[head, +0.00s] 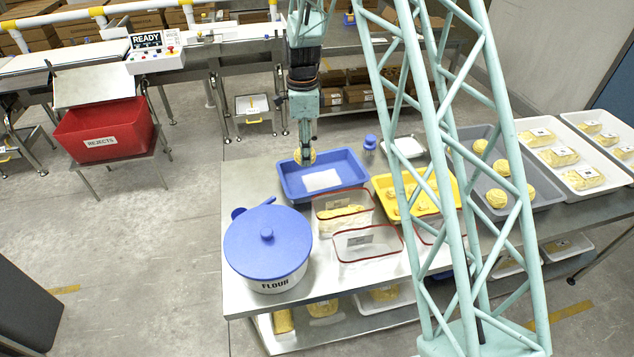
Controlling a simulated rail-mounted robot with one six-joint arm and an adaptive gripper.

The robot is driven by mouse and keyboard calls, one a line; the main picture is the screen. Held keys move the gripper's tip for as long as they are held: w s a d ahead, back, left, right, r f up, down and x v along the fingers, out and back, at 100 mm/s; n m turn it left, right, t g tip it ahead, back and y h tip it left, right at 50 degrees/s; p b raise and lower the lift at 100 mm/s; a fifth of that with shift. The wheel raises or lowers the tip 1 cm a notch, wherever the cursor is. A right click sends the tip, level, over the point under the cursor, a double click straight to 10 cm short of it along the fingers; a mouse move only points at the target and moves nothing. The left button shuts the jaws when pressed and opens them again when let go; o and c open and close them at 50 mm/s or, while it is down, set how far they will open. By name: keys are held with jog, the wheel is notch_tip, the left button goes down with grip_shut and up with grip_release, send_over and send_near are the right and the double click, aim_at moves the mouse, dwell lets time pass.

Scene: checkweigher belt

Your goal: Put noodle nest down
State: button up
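My gripper (305,152) points down over the back left of the blue tray (347,168). A small round yellow-tan noodle nest (304,159) shows at its fingertips, and the fingers look closed on it. The nest is small in view, and I cannot tell whether it touches the tray. A white rectangle (321,180) lies on the tray floor, in front of the nest. More round yellow nests (501,167) sit in a grey tray (462,150) on the right.
A flour tub (267,270) with a blue lid stands front left. Red-rimmed clear bins (367,243), a yellow tray (384,184), a blue-capped bottle (370,143) and a white tray (409,146) crowd the steel table. White trays (619,178) of packs stand far right. A red rejects bin (104,131) is left.

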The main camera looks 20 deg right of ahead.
send_over(306, 184)
jog(key=shift+f, duration=3.15)
jog(key=shift+f, duration=1.85)
jog(key=shift+f+b, duration=0.55)
jog(key=shift+f, duration=0.05)
jog(key=o, duration=0.9)
jog(key=shift+r, duration=0.25)
